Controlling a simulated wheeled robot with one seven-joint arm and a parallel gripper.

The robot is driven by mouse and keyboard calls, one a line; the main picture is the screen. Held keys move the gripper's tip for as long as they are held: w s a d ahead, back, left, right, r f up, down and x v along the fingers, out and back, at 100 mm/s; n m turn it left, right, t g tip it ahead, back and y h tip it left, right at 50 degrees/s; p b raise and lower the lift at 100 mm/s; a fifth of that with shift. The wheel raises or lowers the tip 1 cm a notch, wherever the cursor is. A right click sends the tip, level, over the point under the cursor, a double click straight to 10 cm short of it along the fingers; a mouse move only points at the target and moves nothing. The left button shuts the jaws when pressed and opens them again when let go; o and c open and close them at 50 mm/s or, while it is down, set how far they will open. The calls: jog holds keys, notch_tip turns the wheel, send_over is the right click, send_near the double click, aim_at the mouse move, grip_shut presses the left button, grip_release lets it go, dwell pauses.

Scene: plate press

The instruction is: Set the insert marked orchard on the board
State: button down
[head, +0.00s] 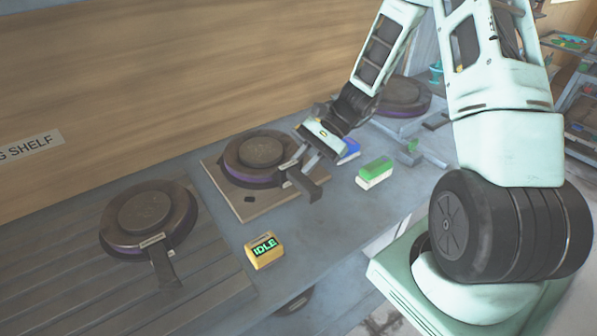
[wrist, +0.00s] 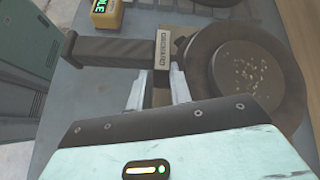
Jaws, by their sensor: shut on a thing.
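The middle insert (head: 262,155), a dark round plate with a purple rim and a handle, is over the pale square board (head: 226,197). Whether it rests flat or sits slightly raised I cannot tell. In the wrist view the insert (wrist: 255,62) lies at the right, and its handle (wrist: 108,50) points left. The blurred handle label (wrist: 160,52) seems to read orchard. My gripper (head: 300,168) is shut on the handle near the plate; its fingers (wrist: 158,90) show in the wrist view on either side of the handle.
Another insert (head: 148,214) sits on the slatted surface at left, and a third (head: 404,95) stands at the back right. A yellow IDLE box (head: 263,250) stands in front of the board. A green-and-white block (head: 375,173) and a blue one (head: 349,149) lie right of it.

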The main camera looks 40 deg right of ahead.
jog(key=shift+f, duration=1.2)
jog(key=c, duration=1.3)
grip_release()
jog(key=shift+o, duration=0.2)
